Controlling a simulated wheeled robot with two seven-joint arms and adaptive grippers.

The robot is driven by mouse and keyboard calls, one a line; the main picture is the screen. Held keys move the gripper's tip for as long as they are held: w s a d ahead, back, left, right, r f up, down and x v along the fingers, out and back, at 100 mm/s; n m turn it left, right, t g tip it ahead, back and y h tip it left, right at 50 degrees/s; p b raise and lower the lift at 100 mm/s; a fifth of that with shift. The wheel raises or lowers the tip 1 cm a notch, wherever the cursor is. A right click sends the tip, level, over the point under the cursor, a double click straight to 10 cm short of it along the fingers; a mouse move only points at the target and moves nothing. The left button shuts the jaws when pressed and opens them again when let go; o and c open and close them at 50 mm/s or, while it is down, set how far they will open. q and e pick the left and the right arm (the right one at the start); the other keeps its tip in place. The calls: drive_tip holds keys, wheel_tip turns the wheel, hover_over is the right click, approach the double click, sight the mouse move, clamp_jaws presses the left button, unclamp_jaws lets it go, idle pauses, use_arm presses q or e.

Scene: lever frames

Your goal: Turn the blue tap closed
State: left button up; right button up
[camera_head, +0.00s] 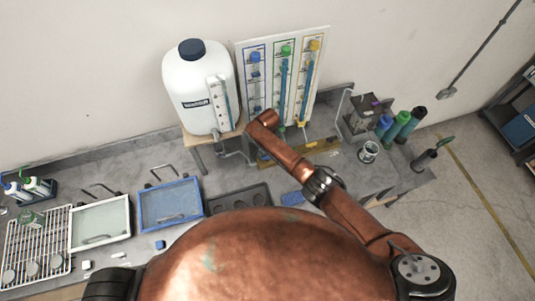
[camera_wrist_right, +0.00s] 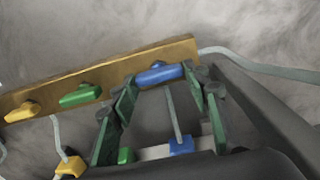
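The blue tap (camera_wrist_right: 160,74) has a blue handle on a wooden rail (camera_wrist_right: 110,69), seen in the right wrist view. The handle lies roughly along the rail. My right gripper (camera_wrist_right: 162,80) is open, with its dark green fingers on either side of the handle, close to its two ends. I cannot tell whether they touch it. In the head view my copper right arm reaches up to the rail (camera_head: 318,146). Its end hides the blue tap and the gripper's fingers there. My left gripper is not in view.
A green tap (camera_wrist_right: 80,95) and a yellow tap (camera_wrist_right: 22,112) sit left of the blue one. A white tank (camera_head: 197,95) and a panel (camera_head: 270,75) with coloured tubes stand behind. A beaker (camera_head: 369,151) and several bottles stand right. Trays and a rack (camera_head: 38,245) are left.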

drive_tip(key=o, duration=0.4)
drive_tip(key=shift+c, duration=0.2)
wheel_tip(320, 180, up, 12)
idle(0.4)
idle(0.4)
